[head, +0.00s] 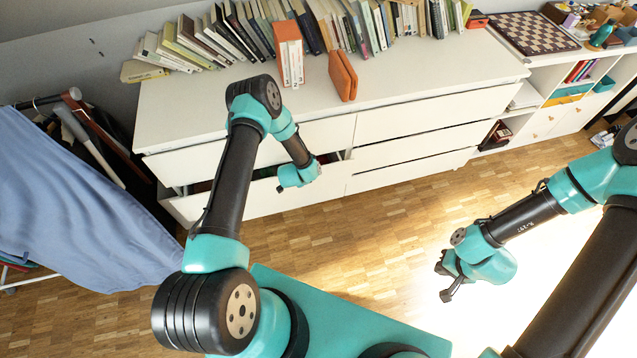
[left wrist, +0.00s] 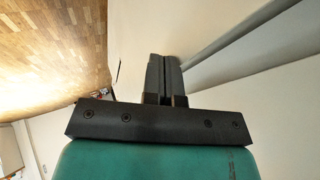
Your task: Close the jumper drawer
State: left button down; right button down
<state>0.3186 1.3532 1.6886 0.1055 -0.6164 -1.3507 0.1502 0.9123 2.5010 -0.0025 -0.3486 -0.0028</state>
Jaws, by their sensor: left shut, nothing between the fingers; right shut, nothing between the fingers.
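The white dresser (head: 405,150) has a left-column drawer (head: 325,186) standing partly open. A dark gap shows above its front, with something reddish inside near its right end; I take this for the jumper drawer. My left gripper (head: 290,187) is at this drawer's front in the head view, its fingertips hidden by its own wrist. In the left wrist view its fingers (left wrist: 165,75) are shut and empty, against or close to a white panel; contact cannot be told. My right gripper (head: 446,280) is shut and empty over the floor, away from the dresser.
Books (head: 205,40) line the dresser top, with an orange box file (head: 289,55) and an orange-brown case (head: 343,76) near its front. A blue cloth (head: 75,210) hangs at the left. A shelf unit (head: 555,90) stands right. The wooden floor (head: 385,215) before the dresser is clear.

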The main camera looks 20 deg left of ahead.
pick_arm(q)
jog(key=shift+w+a, duration=0.25)
dwell(0.3)
jog(key=s+d+r, duration=0.2)
jog(key=s+r, duration=0.6)
jog(key=s, duration=0.1)
jog(key=shift+d, duration=0.15)
jog(key=shift+s, duration=0.1)
jog(key=s+a, duration=0.9)
jog(key=a, duration=0.3)
jog(key=shift+s+f, duration=0.2)
jog(key=shift+s, duration=0.1)
jog(key=shift+w+f, duration=0.1)
